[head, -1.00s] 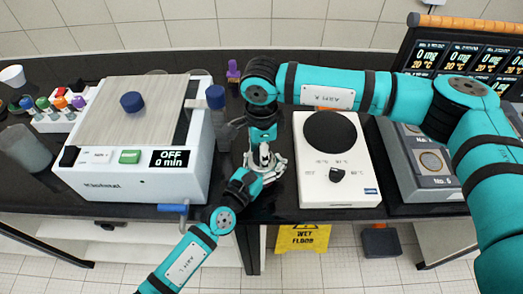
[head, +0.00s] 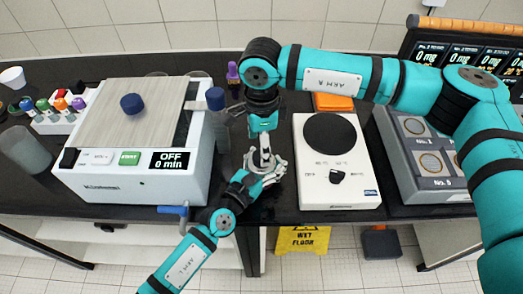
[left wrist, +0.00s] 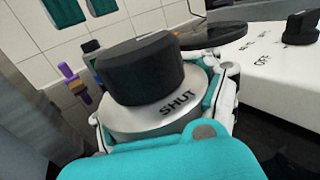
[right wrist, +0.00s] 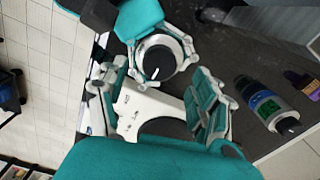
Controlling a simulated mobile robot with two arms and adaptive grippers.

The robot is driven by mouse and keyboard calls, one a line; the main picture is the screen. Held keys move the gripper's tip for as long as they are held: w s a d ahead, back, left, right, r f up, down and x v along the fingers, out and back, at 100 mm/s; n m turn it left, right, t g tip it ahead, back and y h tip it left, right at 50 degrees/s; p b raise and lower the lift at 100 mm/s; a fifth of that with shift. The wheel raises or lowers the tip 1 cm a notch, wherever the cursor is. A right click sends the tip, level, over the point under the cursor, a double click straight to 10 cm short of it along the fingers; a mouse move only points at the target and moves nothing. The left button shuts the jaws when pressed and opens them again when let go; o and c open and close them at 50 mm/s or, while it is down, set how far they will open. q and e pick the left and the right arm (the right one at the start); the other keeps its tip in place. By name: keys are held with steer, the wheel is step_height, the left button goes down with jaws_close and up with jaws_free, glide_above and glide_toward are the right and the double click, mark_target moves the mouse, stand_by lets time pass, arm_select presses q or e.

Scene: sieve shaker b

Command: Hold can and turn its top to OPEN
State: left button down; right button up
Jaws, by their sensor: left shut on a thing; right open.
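The can's grey top, marked SHUT (left wrist: 172,108), fills the middle of the left wrist view, with a black knob (left wrist: 140,68) on it. My left gripper (head: 262,172) is shut around the can, with fingers on both sides of it. In the right wrist view the black knob (right wrist: 157,64) with a white line on its face shows among the left gripper's fingers. My right gripper (right wrist: 160,84) is open, its fingers apart and empty, with the knob ahead of them. In the head view the right gripper and arm hide most of the can.
A white box device (head: 130,178) reading OFF 0 min stands left. A white hot plate (head: 338,190) stands close on the right, with a grey tray (head: 398,150) beyond it.

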arm_select(q)
steer(key=shift+f, duration=0.1)
arm_select(e)
step_height(320, 180, up, 8)
steer(key=shift+r, duration=0.1)
stand_by(0.4)
arm_select(q)
jaws_free()
stand_by(0.5)
steer(key=shift+s, duration=0.1)
steer(key=v, duration=1.2)
